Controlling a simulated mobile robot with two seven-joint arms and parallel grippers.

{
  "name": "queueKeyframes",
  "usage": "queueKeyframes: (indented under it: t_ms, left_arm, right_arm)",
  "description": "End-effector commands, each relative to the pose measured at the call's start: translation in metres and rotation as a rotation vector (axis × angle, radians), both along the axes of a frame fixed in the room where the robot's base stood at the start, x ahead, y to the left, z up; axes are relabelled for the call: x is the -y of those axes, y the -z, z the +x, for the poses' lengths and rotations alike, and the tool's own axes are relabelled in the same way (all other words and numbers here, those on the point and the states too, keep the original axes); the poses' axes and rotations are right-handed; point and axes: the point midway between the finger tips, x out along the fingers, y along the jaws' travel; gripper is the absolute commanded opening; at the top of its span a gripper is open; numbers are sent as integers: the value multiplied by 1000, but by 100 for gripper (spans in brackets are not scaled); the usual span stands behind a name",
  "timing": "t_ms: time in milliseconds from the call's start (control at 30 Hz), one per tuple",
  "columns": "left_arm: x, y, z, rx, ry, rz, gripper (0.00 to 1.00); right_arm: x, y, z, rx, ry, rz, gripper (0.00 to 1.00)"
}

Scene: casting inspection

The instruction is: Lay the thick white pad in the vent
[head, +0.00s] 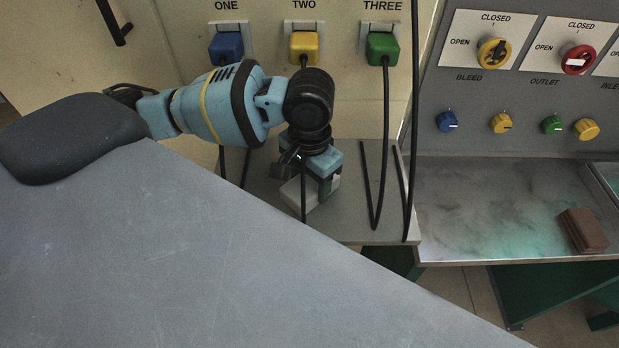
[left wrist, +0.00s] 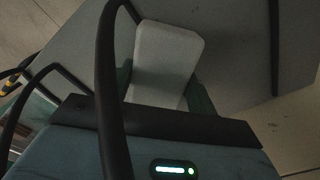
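The thick white pad (head: 297,194) is at the small grey bench under the sockets. In the left wrist view the pad (left wrist: 165,58) stands between the two dark green fingers (left wrist: 163,92), with no clear gap on either side. Whether the pad touches the bench is hard to tell. A black cable hangs across the gripper in both views. My right gripper is out of view. I cannot make out a vent.
Blue (head: 226,47), yellow (head: 304,45) and green (head: 383,48) plugs sit in the wall, their black cables hanging to the bench (head: 350,222). A brown block (head: 583,230) lies on the metal tray (head: 480,205) at right. A large grey surface (head: 190,270) fills the foreground.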

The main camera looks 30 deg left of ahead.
Motion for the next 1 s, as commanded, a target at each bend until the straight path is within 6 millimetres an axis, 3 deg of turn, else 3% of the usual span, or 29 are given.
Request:
queueKeyframes:
  t_ms: [33,167,567,1000]
  left_arm:
    - [0,0,0,0,0,0,64]
    - [0,0,0,0,0,0,79]
    - [0,-8,0,2,1,0,79]
    - [1,-90,1,5,1,-1,79]
  right_arm:
    - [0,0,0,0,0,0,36]
    - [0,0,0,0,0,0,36]
    - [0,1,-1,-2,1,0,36]
    - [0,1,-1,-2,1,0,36]
